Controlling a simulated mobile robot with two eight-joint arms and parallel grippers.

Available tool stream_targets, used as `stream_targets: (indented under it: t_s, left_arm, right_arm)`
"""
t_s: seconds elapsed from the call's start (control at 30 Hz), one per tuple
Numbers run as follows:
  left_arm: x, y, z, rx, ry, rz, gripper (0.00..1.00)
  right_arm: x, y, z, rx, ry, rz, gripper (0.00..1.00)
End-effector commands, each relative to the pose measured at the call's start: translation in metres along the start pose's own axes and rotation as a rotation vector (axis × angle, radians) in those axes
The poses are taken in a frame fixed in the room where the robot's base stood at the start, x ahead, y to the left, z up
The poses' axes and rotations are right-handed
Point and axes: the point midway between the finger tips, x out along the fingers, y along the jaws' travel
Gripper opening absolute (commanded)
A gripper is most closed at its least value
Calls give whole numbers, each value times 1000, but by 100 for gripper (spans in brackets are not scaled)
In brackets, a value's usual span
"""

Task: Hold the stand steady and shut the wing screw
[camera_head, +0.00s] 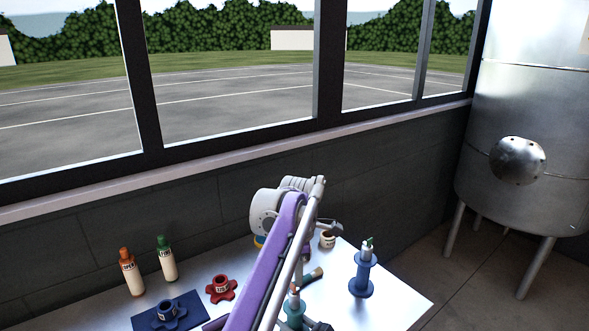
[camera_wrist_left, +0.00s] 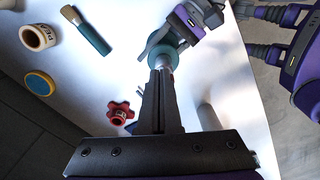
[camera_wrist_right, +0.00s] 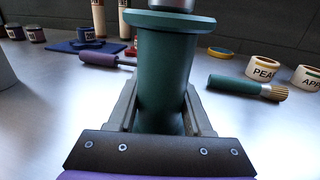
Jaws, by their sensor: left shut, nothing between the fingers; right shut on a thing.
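The green stand (camera_wrist_right: 165,65) is spool-shaped and upright, with a metal neck (camera_wrist_right: 172,3) cut off by the top edge of the right wrist view. My right gripper (camera_wrist_right: 163,120) is shut around its body. The stand also shows in the left wrist view (camera_wrist_left: 161,47), with my right gripper (camera_wrist_left: 180,30) at it. My left gripper (camera_wrist_left: 160,75) is shut and empty, its fingertips close to the stand's metal top. A small red part, perhaps the wing screw, shows beside the fingertips, mostly hidden. I cannot tell whether they touch it. In the head view the stand (camera_head: 294,312) is partly behind my arm.
A blue stand (camera_head: 362,275) with a green top stands at right on the table. A green-handled brush (camera_wrist_right: 240,85), labelled pots (camera_wrist_right: 263,68), a red star-shaped holder (camera_head: 221,288), a blue mat (camera_head: 190,306) and two bottles (camera_head: 131,275) stand around. The table's right front is clear.

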Motion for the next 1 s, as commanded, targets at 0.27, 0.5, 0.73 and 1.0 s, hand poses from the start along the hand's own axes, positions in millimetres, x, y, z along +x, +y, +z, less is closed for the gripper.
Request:
stream_targets:
  t_s: [0.27, 0.5, 0.73, 1.0]
  left_arm:
    - [0, 0, 0, 0, 0, 0, 0]
    - [0, 3, 6, 0, 0, 0, 0]
    - [0, 4, 7, -1, 0, 0, 0]
    - [-27, -2, 10, 1, -1, -1, 0]
  right_arm:
    - [0, 0, 0, -1, 0, 0, 0]
    - [0, 0, 0, -1, 0, 0, 0]
    - [0, 0, 0, -1, 0, 0, 0]
    - [0, 0, 0, -1, 0, 0, 0]
